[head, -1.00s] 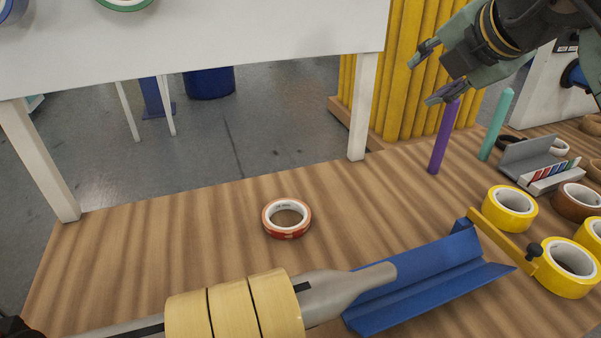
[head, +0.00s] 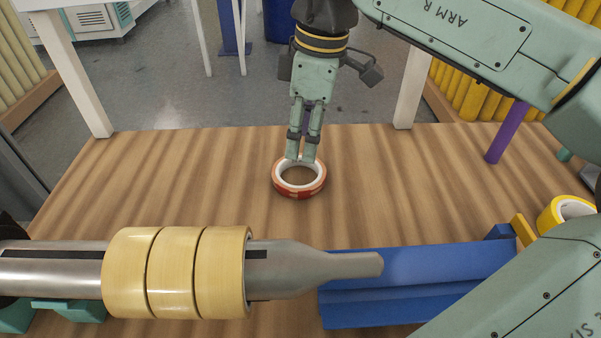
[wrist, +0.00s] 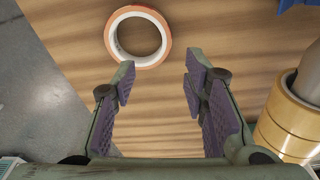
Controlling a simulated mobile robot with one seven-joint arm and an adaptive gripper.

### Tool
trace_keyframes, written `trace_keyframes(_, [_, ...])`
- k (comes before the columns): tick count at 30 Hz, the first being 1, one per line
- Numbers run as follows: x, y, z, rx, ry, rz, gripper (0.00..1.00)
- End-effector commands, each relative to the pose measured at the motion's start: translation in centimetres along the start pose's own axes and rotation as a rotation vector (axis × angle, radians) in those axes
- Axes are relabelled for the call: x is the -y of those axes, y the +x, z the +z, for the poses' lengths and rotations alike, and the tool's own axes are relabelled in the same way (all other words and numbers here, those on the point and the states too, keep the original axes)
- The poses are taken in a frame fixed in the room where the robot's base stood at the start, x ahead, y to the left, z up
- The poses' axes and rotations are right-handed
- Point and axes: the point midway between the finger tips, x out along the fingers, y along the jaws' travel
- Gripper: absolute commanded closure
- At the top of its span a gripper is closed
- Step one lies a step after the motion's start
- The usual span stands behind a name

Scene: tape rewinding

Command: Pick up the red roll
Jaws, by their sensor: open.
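The red roll (head: 300,190) lies flat on the wooden table, with a white inner core. My gripper (head: 301,160) is at its far side in the head view, fingers pointing down, and the fingertips overlap the roll's far rim there. In the wrist view the red roll (wrist: 138,37) lies ahead of the open fingers (wrist: 158,75), nearer the left finger and offset to the left. Nothing is between the fingers. I cannot tell the exact height of the fingertips above the table.
A grey spindle (head: 310,266) with several cream tape rolls (head: 178,272) crosses the front, near a blue trough (head: 440,265). A yellow roll (head: 566,213) and a purple stick (head: 507,132) stand at right. The table (head: 130,190) is clear left of the red roll.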

Motion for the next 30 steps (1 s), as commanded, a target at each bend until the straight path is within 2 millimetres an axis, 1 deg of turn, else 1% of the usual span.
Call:
trace_keyframes(5, [0.4,1.4,-0.1,0.008,0.023,-0.019,0.6])
trace_keyframes(9, [0.4,3.7,-0.1,0.006,0.02,-0.019,0.6])
trace_keyframes(12, [0.4,5.0,-0.1,0.006,0.021,-0.018,0.6])
trace_keyframes(17, [0.5,6.1,-0.1,0.007,0.02,-0.017,0.6])
trace_keyframes(20, [0.6,7.2,0.0,0.004,0.02,-0.019,0.6])
trace_keyframes(25, [0.8,9.8,0.2,0.006,0.021,-0.018,0.6])
trace_keyframes(27, [0.8,10.5,0.2,0.006,0.02,-0.016,0.6])
trace_keyframes(30, [0.8,11.1,0.2,0.006,0.02,-0.015,0.6])
